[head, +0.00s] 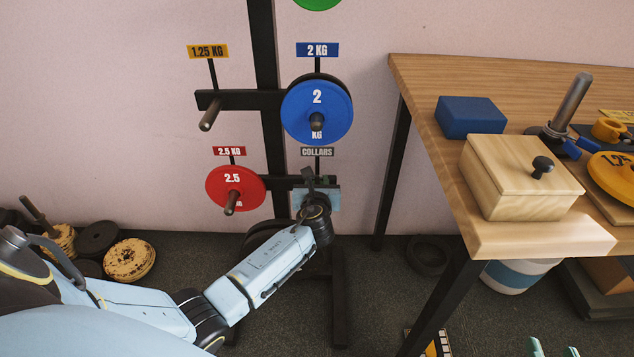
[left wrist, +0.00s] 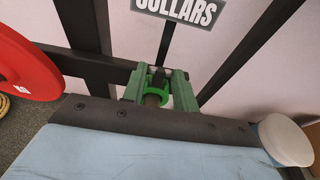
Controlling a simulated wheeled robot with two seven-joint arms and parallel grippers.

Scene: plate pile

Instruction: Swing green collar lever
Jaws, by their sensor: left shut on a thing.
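My left gripper (head: 319,186) is at the collars peg, low on the rack under the grey COLLARS sign (head: 317,152). In the left wrist view its two fingers stand on either side of the green collar (left wrist: 155,93) and are shut on it. The collar's ring faces the camera around the dark peg end. A dark part shows above the ring; I cannot tell whether it is the lever. In the head view the gripper mostly hides the collar. Two pale green fingertips of my right gripper (head: 555,350) show at the bottom right, apart and empty.
The red 2.5 plate (head: 234,188) hangs just left of the collars peg, and the blue 2 plate (head: 317,110) hangs above. A wooden table (head: 430,90) with a lidded box (head: 515,180) stands right. Loose plates (head: 128,260) lie on the floor left.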

